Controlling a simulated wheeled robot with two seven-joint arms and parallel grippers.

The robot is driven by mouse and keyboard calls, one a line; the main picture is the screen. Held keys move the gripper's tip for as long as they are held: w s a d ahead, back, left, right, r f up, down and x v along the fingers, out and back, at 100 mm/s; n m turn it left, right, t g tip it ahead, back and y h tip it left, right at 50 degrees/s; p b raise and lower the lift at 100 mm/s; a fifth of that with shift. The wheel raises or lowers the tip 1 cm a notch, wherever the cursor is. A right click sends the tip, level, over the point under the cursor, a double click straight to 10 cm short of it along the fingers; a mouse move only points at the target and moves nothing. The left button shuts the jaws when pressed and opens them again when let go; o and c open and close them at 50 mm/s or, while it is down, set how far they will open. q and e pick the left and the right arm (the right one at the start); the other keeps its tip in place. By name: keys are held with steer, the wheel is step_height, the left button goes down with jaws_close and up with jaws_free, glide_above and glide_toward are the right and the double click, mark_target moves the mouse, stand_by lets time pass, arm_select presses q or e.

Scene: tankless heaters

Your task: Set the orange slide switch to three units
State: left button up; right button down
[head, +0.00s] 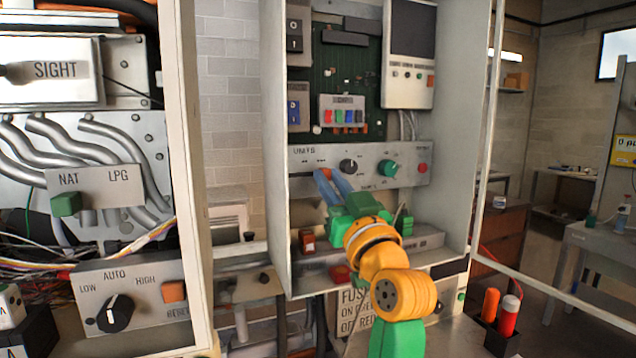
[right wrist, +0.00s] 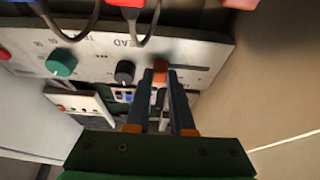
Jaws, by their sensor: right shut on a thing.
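The orange slide switch (right wrist: 160,69) is on the pale panel marked UNITS (head: 303,165) in the open cabinet. In the right wrist view it sits between the tips of my right gripper (right wrist: 161,78), which is shut on it. In the head view my right gripper (head: 327,178) reaches the left part of this panel, and its fingers largely hide the switch. The scale marks near the switch are too small to read. My left gripper is not in view.
A black knob (head: 348,166), a green knob (head: 387,168) and a red button (head: 422,168) stand right of the switch on the panel. The cabinet's left side wall (head: 275,150) is close to my right gripper. Another heater cabinet (head: 195,180) stands at the left.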

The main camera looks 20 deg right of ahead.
steer(key=c, duration=0.8)
jaws_free()
steer(key=shift+d, duration=0.15)
steer(key=shift+o, duration=0.2)
